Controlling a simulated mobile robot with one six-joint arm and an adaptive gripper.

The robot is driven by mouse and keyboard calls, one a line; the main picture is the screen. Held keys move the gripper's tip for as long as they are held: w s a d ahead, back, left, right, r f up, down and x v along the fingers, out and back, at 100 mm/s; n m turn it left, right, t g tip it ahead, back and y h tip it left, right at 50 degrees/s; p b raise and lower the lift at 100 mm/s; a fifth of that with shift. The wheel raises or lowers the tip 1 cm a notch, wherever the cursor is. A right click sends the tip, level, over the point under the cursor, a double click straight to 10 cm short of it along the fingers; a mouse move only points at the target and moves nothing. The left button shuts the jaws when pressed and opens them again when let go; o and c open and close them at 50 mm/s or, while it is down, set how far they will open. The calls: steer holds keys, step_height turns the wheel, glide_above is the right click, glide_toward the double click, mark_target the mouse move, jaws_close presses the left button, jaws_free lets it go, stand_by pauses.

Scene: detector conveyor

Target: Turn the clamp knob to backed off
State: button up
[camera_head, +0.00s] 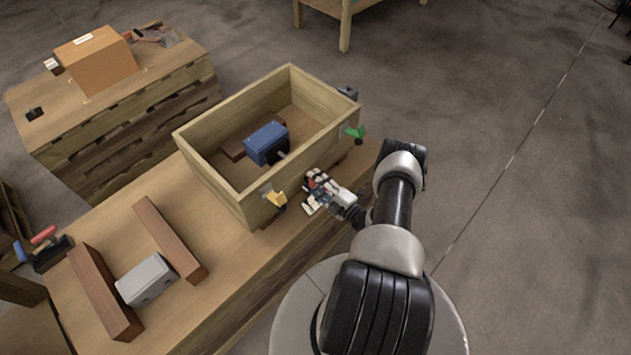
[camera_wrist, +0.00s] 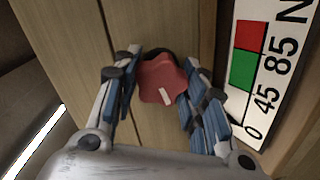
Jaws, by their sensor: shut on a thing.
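The clamp knob (camera_wrist: 160,82) is a red, lobed knob with a short white mark, on a wooden face in the wrist view. The white mark is on its near side, tilted slightly. My gripper (camera_wrist: 161,62) has its blue-padded fingers on either side of the knob and is shut on it. A white scale plate (camera_wrist: 243,98) beside it reads 0, 45, 85 and N, with a green and a red block. In the head view my gripper (camera_head: 318,190) is at the front wall of a wooden box; the knob is hard to make out there.
The open wooden box (camera_head: 215,186) holds a blue block (camera_head: 267,142). A yellow part (camera_head: 276,196) and a green knob (camera_head: 355,132) sit on its front wall, either side of my gripper. A grey block (camera_head: 147,279) lies between brown rails at left.

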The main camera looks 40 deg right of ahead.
steer(key=n+p, duration=0.1)
steer(key=n, duration=0.3)
steer(key=shift+n, duration=0.4)
steer(key=n+p, duration=0.1)
steer(key=n, duration=0.4)
steer(key=n+p, duration=0.2)
steer(key=n, duration=0.3)
steer(key=shift+f+n, duration=0.1)
steer(key=shift+n, duration=0.3)
steer(key=n+p, duration=0.1)
steer(key=n, duration=0.3)
steer(key=shift+d+p, duration=0.1)
steer(key=shift+p, duration=0.3)
steer(key=shift+f+n, duration=0.1)
steer(key=shift+n, duration=0.3)
steer(key=o, duration=1.1)
